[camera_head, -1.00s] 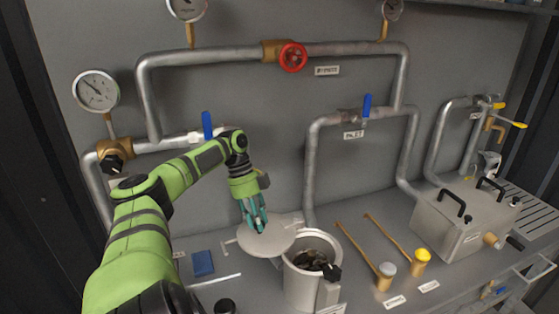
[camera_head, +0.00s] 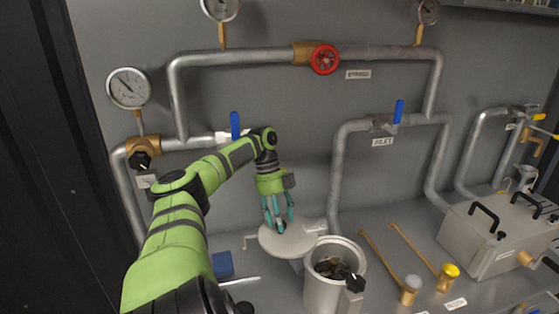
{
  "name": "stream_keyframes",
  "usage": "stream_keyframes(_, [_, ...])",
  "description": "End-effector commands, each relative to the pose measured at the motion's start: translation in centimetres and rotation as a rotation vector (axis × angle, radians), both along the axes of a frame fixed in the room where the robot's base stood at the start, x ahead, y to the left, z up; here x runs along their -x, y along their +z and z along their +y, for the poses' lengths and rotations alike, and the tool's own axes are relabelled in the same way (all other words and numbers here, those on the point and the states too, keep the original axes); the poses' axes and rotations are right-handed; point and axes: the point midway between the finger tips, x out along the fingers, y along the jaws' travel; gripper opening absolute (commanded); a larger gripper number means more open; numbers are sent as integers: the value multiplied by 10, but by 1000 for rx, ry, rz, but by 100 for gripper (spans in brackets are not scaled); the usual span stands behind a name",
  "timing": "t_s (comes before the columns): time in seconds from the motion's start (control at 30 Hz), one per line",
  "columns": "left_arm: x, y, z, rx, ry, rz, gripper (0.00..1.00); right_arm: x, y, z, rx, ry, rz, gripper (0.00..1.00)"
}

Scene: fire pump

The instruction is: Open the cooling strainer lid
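The cooling strainer is a grey metal pot (camera_head: 318,292) at the lower middle of the head view. Its top is uncovered, and dark lumps (camera_head: 332,268) show inside. The round grey lid (camera_head: 305,239) is swung out to the left of the pot's mouth and lies flat at about rim height. My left gripper (camera_head: 279,222) points down over the lid, with its teal fingers spread on either side of the lid's small dark knob (camera_head: 281,226). Whether a finger touches the knob is hard to tell. My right gripper is not in view.
A black knob (camera_head: 355,284) sits on the pot's right side. Two brass-coloured tools with grey (camera_head: 413,283) and yellow (camera_head: 450,271) ends lie to the right, before a metal box (camera_head: 480,240). A blue block (camera_head: 222,264) lies left. Pipes and blue-handled valves (camera_head: 398,112) line the wall.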

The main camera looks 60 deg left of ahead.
Motion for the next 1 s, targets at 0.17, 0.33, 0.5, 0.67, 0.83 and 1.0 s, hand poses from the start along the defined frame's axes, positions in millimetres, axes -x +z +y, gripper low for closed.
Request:
stream_keyframes(0.17, [1,-1,0,1,0,3,54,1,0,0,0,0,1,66])
stream_keyframes(0.33, [0,5,0,1,-1,3,54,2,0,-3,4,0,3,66])
stream_keyframes(0.5, [0,33,0,-1,-2,-1,54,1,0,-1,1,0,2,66])
stream_keyframes(0.67, [-1,65,-1,1,-2,-4,54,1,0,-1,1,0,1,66])
stream_keyframes(0.83, [-1,87,-1,1,-2,-3,54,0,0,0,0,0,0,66])
stream_keyframes(1.0, [0,97,-1,0,0,0,54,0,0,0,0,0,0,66])
